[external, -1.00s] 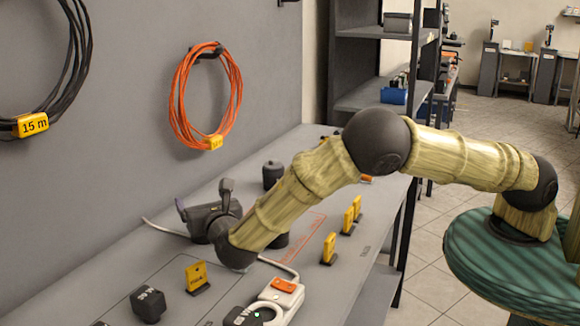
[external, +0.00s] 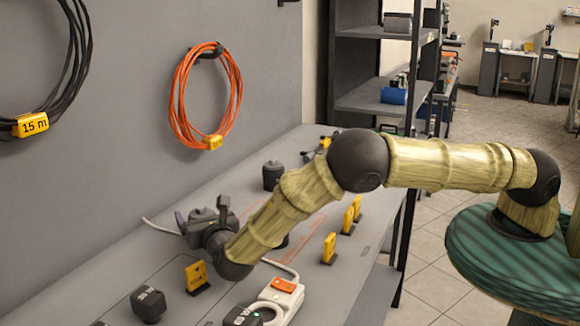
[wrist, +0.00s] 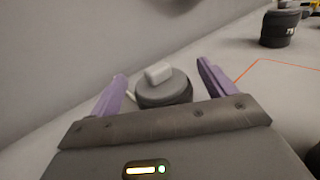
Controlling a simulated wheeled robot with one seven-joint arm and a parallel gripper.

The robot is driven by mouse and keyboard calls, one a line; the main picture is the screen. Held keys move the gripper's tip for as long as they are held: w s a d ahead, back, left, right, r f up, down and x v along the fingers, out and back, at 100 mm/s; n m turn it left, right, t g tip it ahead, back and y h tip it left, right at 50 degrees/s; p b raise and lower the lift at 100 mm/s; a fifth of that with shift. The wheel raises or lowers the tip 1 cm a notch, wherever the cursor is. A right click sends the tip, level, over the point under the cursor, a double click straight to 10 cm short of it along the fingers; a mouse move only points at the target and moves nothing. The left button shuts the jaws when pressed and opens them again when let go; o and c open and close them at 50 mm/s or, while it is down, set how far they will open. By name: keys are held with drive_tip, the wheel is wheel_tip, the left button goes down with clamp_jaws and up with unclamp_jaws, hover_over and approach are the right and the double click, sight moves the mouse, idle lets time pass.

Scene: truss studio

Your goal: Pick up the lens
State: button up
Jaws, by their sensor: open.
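My gripper (external: 202,213) is low over the back part of the grey table, near the wall, with its two purple fingers (wrist: 162,72) spread apart. In the wrist view, a dark round body with a grey top (wrist: 165,92) shows between the fingers, with a pale block (wrist: 158,72) on it. I cannot tell whether this is the lens, and its lower part is hidden by my gripper. A black, lens-like cylinder with white lettering (wrist: 280,28) stands upright to the right, apart from the fingers. A black cylinder also stands behind my arm in the external view (external: 272,175).
A white power strip (external: 284,297) with its cable lies near the front. Yellow markers (external: 329,248) stand along the right side, and one (external: 196,276) stands at the left. A black block (external: 148,303) is at front left. The wall (external: 120,150) is close behind my gripper.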

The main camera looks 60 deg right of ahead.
drive_tip(key=shift+w+d, duration=0.15)
drive_tip(key=shift+c, duration=0.2)
drive_tip(key=c, duration=1.4)
drive_tip(key=shift+r, duration=0.1)
wheel_tip(320, 180, up, 10)
drive_tip(key=shift+f+b, duration=0.1)
drive_tip(key=shift+b, duration=0.6)
